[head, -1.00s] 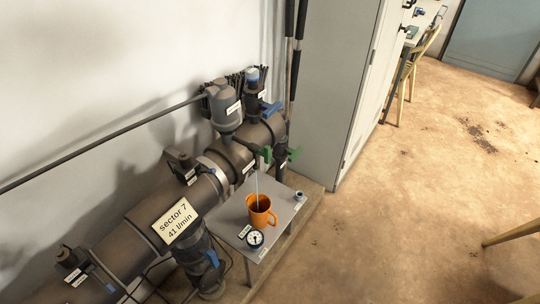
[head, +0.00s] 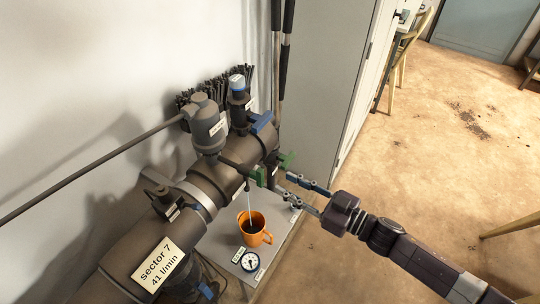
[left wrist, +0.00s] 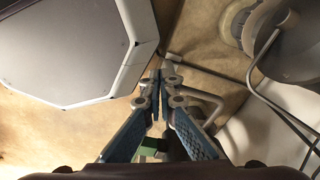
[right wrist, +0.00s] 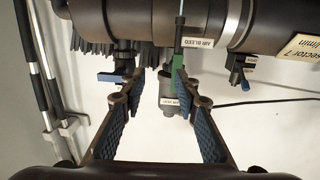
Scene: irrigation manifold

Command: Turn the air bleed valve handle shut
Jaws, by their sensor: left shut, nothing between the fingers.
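The air bleed valve handle shows green at the far end of the brown pipe; one green part (head: 258,176) and another (head: 287,160) are in the head view. I cannot tell whether both are one handle. Green also shows by the "AIR BLEED" label in the right wrist view (right wrist: 178,78). A thin water stream (head: 249,205) falls into the orange mug (head: 252,238). My right gripper (head: 283,184) is open, its fingertips close to the green parts; contact is unclear. My left gripper (left wrist: 160,76) is shut and empty, outside the head view.
The mug and a round gauge (head: 250,261) are on a small grey stand beside the pipe (head: 212,182). Blue-handled valves, one (head: 262,122) near the green parts, sit along the pipe. A tall grey cabinet (head: 318,80) stands behind.

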